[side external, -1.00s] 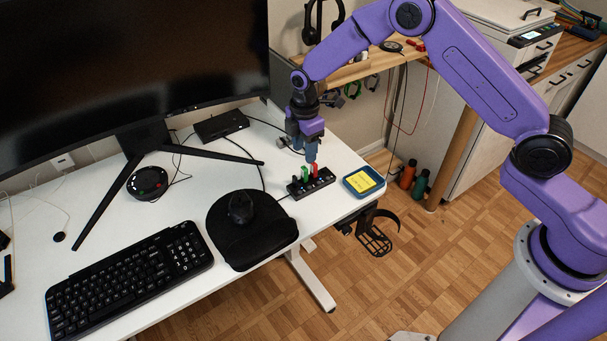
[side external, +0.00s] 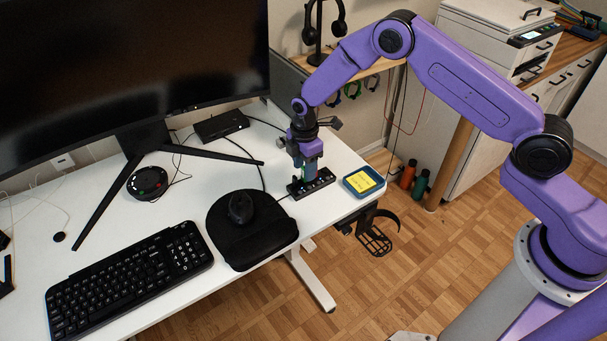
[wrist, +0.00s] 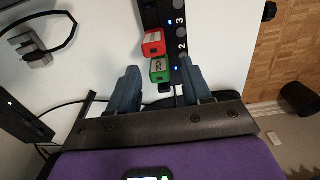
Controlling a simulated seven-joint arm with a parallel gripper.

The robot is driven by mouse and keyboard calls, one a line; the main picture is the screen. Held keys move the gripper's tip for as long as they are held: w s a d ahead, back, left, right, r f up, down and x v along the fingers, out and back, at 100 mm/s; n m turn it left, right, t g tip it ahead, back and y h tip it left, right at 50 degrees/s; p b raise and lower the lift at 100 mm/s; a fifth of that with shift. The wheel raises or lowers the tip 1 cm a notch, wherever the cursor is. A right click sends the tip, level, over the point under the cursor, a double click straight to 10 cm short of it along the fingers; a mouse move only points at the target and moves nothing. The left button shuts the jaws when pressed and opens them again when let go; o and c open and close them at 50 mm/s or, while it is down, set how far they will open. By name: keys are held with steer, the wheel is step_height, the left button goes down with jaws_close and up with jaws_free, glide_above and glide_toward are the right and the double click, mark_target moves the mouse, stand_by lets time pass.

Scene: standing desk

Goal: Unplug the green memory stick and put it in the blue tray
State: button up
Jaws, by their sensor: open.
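The green memory stick (wrist: 160,70) stands in the black USB hub (wrist: 152,14), close beside a red stick (wrist: 153,43) in the wrist view. In the side view the hub (side external: 322,183) lies near the desk's right edge, and my gripper (side external: 309,174) is low over it, hiding most of the sticks. My gripper (wrist: 160,75) is open, with one finger on each side of the green stick's end of the hub in the wrist view. I cannot tell whether a finger touches it. The blue tray (side external: 348,190) sits right of the hub with a yellow note (side external: 363,181) in it.
A black mouse (side external: 241,208) rests on a black mouse pad (side external: 250,249) left of the hub. The keyboard (side external: 130,283), monitor (side external: 130,60) and its stand are farther left. A grey plug with a cable (wrist: 33,50) lies near the hub. The desk edge is just beyond the tray.

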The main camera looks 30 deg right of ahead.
steer(key=shift+f, duration=1.25)
jaws_close()
steer(key=shift+r, duration=3)
steer(key=shift+r, duration=0.1)
